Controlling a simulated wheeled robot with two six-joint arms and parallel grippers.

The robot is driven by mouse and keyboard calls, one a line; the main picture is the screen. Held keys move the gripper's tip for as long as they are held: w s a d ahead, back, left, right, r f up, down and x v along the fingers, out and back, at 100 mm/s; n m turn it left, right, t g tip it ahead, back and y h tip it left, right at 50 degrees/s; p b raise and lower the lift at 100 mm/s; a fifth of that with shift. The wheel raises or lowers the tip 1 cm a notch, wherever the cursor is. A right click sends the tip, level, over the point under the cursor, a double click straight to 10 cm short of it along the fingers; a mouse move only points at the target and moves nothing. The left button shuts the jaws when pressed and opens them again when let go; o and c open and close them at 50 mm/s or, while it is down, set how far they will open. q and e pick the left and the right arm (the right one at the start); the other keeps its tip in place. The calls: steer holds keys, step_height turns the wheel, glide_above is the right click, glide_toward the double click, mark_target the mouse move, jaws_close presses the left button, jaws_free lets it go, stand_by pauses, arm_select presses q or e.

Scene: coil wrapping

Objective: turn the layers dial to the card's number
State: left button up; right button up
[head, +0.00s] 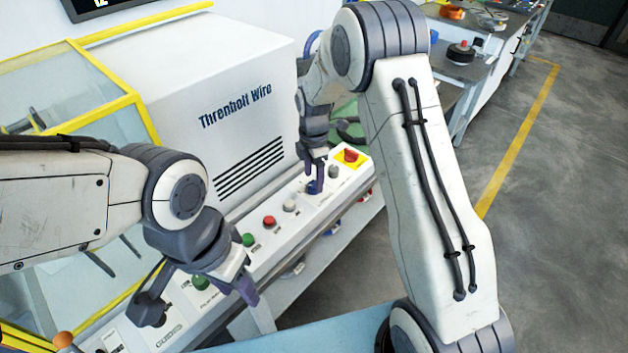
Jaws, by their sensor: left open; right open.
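A white control panel (288,240) runs along the front of the machine. My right gripper (314,178) points down over its right part, with its fingertips at the panel top. I cannot tell whether they touch a knob there. My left gripper (200,292) is open over the left part of the panel, by a green button (200,282). The labels are too small to read, so I cannot tell which control is the layers dial. A card with a number is not visible.
A red button (269,221), pale knobs (290,206) and a red-and-yellow switch (350,156) sit on the panel. The white housing (215,90) marked "Threnbolt Wire" stands behind it, beside a yellow-framed guard (100,65). A workbench (470,68) stands at the back right; the floor there is clear.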

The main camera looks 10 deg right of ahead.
mark_target(314, 188)
steer(key=shift+f, duration=1.3)
jaws_close()
